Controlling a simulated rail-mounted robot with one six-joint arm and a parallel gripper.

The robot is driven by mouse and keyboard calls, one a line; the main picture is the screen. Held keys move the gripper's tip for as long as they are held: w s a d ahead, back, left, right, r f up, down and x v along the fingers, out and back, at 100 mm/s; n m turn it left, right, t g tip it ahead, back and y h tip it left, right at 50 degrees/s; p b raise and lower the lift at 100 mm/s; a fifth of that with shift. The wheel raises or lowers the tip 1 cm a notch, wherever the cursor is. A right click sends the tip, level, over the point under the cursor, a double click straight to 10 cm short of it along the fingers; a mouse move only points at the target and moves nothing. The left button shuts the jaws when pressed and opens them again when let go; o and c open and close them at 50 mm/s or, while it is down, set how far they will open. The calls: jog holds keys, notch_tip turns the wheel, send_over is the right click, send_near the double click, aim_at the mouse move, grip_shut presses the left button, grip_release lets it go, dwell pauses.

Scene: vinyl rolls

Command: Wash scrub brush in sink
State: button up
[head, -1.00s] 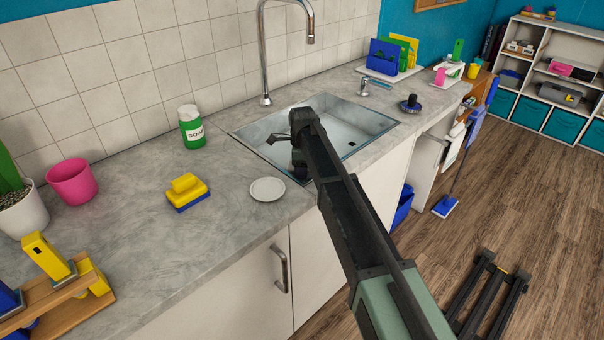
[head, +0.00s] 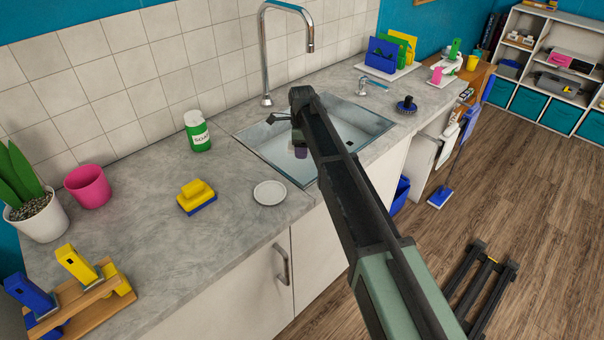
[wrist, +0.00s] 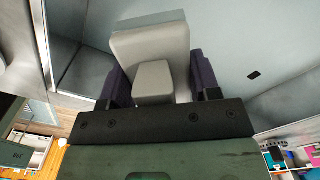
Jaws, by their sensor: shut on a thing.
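My gripper (wrist: 153,85) hangs inside the metal sink (head: 365,130), near its left part in the head view. In the wrist view its purple fingers are shut on a pale grey block (wrist: 150,45) with a smaller block on its face. I cannot tell whether this block is the scrub brush. A round dark blue brush with a black knob (head: 405,105) stands on the counter to the right of the sink. The tall faucet (head: 264,60) rises behind the sink. In the head view my arm hides the fingertips' grip and part of the basin.
A green soap bottle (head: 198,132), a yellow-and-blue block (head: 197,197) and a small white dish (head: 269,193) stand on the counter left of the sink. A pink pot (head: 88,187) is farther left.

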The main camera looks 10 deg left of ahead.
jog(key=shift+r+p, duration=2)
jog(key=shift+r, duration=0.35)
